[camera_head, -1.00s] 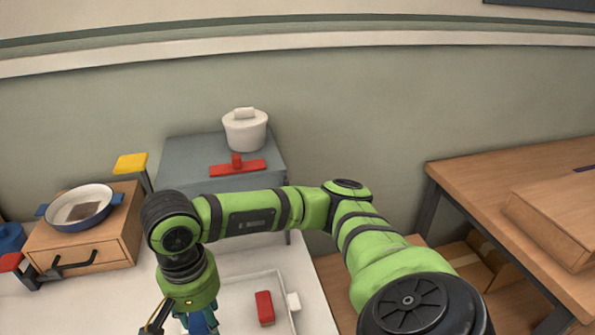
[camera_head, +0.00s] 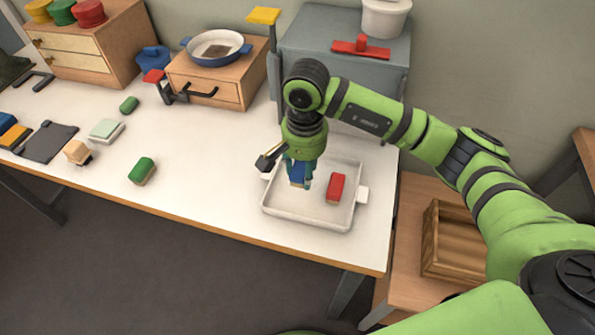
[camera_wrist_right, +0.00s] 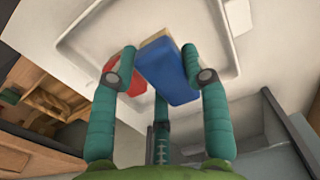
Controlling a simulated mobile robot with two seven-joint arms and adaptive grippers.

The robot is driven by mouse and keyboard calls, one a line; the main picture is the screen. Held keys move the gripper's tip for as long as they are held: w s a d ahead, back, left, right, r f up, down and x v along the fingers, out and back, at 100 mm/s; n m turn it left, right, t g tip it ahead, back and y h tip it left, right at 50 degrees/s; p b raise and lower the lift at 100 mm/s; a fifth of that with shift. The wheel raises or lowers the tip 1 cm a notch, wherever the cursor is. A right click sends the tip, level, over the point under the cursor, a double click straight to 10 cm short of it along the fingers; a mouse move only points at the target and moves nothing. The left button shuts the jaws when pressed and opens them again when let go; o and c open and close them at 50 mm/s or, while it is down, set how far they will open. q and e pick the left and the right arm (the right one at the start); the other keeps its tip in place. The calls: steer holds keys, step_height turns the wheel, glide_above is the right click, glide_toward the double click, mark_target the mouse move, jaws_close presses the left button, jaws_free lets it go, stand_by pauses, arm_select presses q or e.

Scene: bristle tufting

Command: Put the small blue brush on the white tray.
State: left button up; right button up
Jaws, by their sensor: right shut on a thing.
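My right gripper (camera_head: 299,172) is shut on the small blue brush (camera_head: 297,174), over the left part of the white tray (camera_head: 290,218). In the right wrist view the brush (camera_wrist_right: 170,72) sits between the teal fingers, with its tan bristle side facing away toward the tray (camera_wrist_right: 85,25). I cannot tell whether the brush touches the tray floor. A red brush (camera_head: 336,188) lies in the tray to the right of the gripper. My left gripper is not in view.
A green brush (camera_head: 142,170), a pale green brush (camera_head: 106,131) and a tan block (camera_head: 77,151) lie on the white table (camera_head: 205,150). A drawer box (camera_head: 215,85) with a blue pan (camera_head: 217,48) stands behind. A grey cabinet (camera_head: 335,60) stands close behind the arm.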

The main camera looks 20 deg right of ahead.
mark_target(296, 177)
steer(key=shift+w+a+f, duration=0.25)
steer(key=shift+w+f, duration=0.15)
steer(key=shift+w, duration=0.2)
steer(key=shift+w+a+f, duration=0.25)
steer(key=shift+w+f, duration=0.15)
steer(key=shift+w, duration=0.15)
step_height(296, 177, down, 4)
steer(key=shift+r+p, duration=0.1)
steer(key=shift+p, duration=0.65)
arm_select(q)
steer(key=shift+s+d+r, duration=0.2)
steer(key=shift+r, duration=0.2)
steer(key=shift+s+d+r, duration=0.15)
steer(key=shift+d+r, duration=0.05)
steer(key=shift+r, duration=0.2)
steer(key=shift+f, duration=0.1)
arm_select(e)
steer(key=shift+f, duration=0.2)
steer(key=shift+d+f+b, duration=0.1)
steer(key=shift+f+b, duration=0.05)
steer(key=shift+b, duration=0.2)
steer(key=o, duration=1.1)
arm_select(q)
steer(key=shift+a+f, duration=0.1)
